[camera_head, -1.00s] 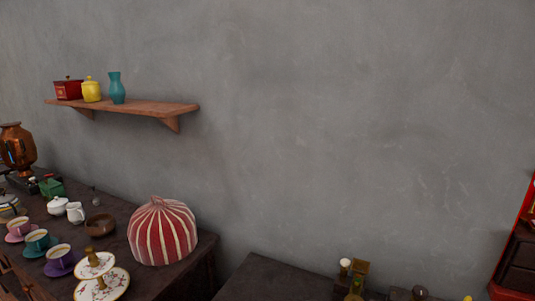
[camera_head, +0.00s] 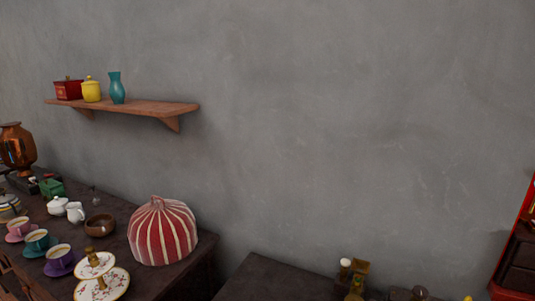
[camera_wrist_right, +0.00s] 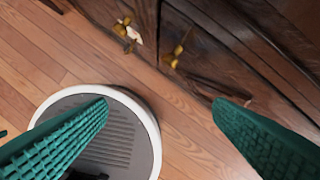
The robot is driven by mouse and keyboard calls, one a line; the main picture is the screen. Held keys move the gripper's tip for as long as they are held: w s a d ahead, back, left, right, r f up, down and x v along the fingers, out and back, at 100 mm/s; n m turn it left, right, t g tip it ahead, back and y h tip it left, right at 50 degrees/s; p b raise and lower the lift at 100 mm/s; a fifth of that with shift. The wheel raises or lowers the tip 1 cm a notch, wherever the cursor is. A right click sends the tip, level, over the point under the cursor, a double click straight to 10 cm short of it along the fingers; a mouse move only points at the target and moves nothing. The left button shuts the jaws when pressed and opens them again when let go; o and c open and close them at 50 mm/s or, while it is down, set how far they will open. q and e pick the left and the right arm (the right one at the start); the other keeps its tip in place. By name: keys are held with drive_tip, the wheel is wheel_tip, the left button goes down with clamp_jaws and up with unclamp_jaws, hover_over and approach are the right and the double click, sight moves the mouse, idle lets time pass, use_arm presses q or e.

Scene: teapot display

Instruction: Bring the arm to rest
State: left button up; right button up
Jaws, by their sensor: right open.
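My right gripper (camera_wrist_right: 165,115) shows in the right wrist view as two green ribbed fingers set wide apart. It is open, with nothing between the fingers. It points down toward the wooden floor and a dark cabinet front. Neither gripper can be made out in the head view, so my left gripper is not in view.
A dark table (camera_head: 205,270) at the left holds a striped tea cozy (camera_head: 162,232), cups, a tiered stand (camera_head: 100,284) and a copper samovar (camera_head: 17,148). A wall shelf (camera_head: 150,107) hangs above. A dark cabinet front (camera_wrist_right: 240,55) stands close beyond the right gripper.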

drive_tip(key=s+d+f+g, duration=0.1)
drive_tip(key=s+d+f, duration=0.2)
drive_tip(key=s+f, duration=1.5)
wheel_tip(320, 180, down, 3)
drive_tip(key=shift+s+f+g, duration=0.15)
drive_tip(key=shift+g, duration=0.15)
drive_tip(key=shift+d, duration=0.1)
